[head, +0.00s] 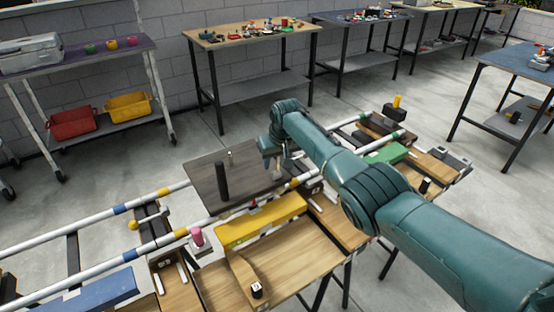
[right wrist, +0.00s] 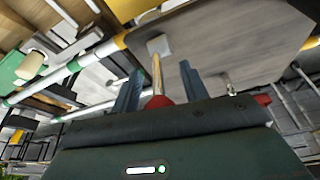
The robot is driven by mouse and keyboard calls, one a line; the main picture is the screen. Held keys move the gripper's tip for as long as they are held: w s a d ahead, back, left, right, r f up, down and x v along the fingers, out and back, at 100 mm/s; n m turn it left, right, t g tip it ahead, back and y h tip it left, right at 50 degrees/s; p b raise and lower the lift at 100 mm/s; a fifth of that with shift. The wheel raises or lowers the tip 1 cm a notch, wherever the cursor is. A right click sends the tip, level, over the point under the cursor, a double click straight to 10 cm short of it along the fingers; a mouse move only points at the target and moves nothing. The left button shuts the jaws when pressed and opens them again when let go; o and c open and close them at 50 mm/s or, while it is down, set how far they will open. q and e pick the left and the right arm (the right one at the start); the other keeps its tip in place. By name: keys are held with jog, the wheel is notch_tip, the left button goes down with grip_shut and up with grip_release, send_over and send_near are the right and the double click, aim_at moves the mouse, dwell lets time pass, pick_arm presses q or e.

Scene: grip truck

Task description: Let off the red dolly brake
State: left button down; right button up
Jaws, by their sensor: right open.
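The dolly is a dark flat platform (head: 218,180) on white rails, with a black upright post (head: 222,181). In the right wrist view its deck (right wrist: 225,45) fills the upper right. My right gripper (head: 272,158) hangs over the platform's right part. In the right wrist view its two blue-grey fingers (right wrist: 160,88) stand apart, one on each side of the lever. The knob's lower part is hidden behind the gripper body. My left gripper is not in view.
Striped rails (head: 150,199) run diagonally across the scene. A yellow block (head: 262,219) and a pink item (head: 197,237) are near the front rail. A wooden bench (head: 290,268) lies in front. Tables with small items (head: 250,34) stand behind; open floor lies between.

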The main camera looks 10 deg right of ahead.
jog(key=shift+s+r+p, duration=0.1)
jog(key=shift+r+p, duration=0.35)
jog(key=shift+r, duration=0.2)
jog(key=p+v, duration=0.1)
jog(key=v, duration=1)
jog(key=shift+s+r, duration=0.25)
jog(key=shift+r, duration=0.1)
jog(key=shift+f, duration=0.1)
jog(key=s+a+f+t+y, duration=0.1)
jog(key=s+f+t, duration=0.1)
jog(key=s+f, duration=0.6)
jog(key=s+f+t+y, duration=0.1)
jog(key=s+f, duration=0.3)
jog(key=f, duration=0.9)
jog(key=shift+n+t, duration=0.5)
jog(key=shift+t, duration=0.4)
jog(key=s+f, duration=0.1)
jog(key=s, duration=0.2)
jog(key=s+f, duration=0.1)
jog(key=s, duration=0.3)
jog(key=s+f+p, duration=0.1)
jog(key=s, duration=0.3)
jog(key=shift+a+f, duration=0.2)
jog(key=shift+a, duration=0.05)
jog(key=s+r+t, duration=0.2)
jog(key=s+r, duration=0.1)
jog(key=s, duration=0.8)
jog(key=shift+s+d+y, duration=0.25)
jog(key=shift+s+y, duration=0.15)
